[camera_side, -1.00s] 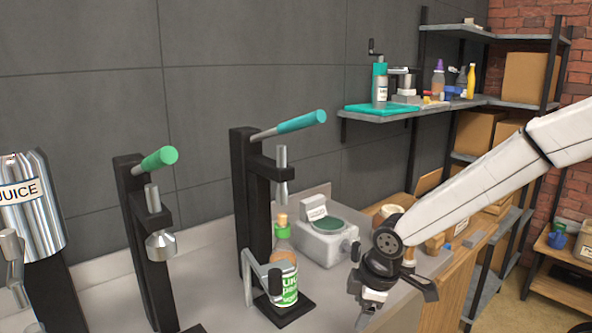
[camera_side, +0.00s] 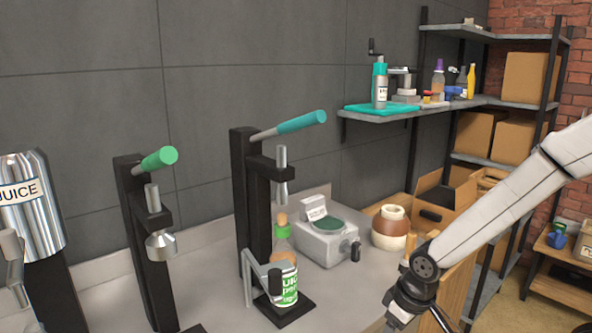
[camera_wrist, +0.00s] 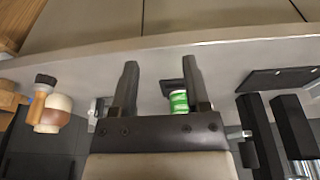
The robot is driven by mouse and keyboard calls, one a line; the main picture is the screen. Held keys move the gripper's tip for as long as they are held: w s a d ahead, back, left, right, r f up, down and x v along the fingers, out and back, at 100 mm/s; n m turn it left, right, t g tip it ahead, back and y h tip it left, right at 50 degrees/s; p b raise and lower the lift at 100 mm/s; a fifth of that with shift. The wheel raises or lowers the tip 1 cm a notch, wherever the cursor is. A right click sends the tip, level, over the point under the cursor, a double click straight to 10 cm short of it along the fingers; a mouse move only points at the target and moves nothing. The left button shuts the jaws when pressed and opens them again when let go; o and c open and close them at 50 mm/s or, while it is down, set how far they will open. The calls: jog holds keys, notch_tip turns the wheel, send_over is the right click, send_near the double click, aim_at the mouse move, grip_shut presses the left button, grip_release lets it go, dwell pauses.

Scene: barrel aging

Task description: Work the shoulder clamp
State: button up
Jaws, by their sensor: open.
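A bottle (camera_side: 289,291) with a green-and-white label and a cork stands upright on the black base of the press with the teal handle (camera_side: 301,121). A grey bracket with a black pad, which looks like the shoulder clamp (camera_side: 258,268), reaches across the bottle's near side; I cannot tell if it touches. My gripper (camera_side: 416,318) is at the lower right of the side view, apart from the bottle and press, its tips partly cut off. In the wrist view my gripper (camera_wrist: 160,70) is open and empty; the bottle (camera_wrist: 179,102) shows beyond it, near the right finger.
A grey scale-like device (camera_side: 327,240) and a brown-and-cream jar (camera_side: 391,229) stand behind, between press and arm. A press with a green handle (camera_side: 160,158) and a metal juice tank (camera_side: 32,200) stand left. The counter between bottle and gripper looks clear.

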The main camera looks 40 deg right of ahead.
jog(key=shift+w+a+r, duration=0.15)
jog(key=shift+w+r, duration=0.05)
jog(key=shift+w, duration=0.15)
grip_shut()
jog(key=w+a+r+n, duration=0.4)
jog(key=w, duration=0.1)
jog(key=w+a+r+n+g+h, duration=0.1)
jog(key=w+a+r+n, duration=0.4)
jog(key=w+a+r+n+g, duration=0.1)
jog(key=w+a+r+n, duration=0.3)
jog(key=w, duration=0.2)
jog(key=shift+a+r+h, duration=0.15)
jog(key=shift+h, duration=0.15)
jog(key=w+a+r+n+h, duration=0.1)
jog(key=a+r+n, duration=0.3)
jog(key=a+r, duration=0.1)
jog(key=shift+w+a+r+n+g, duration=0.2)
jog(key=shift+a+r+n+g, duration=0.15)
jog(key=shift+a, duration=0.2)
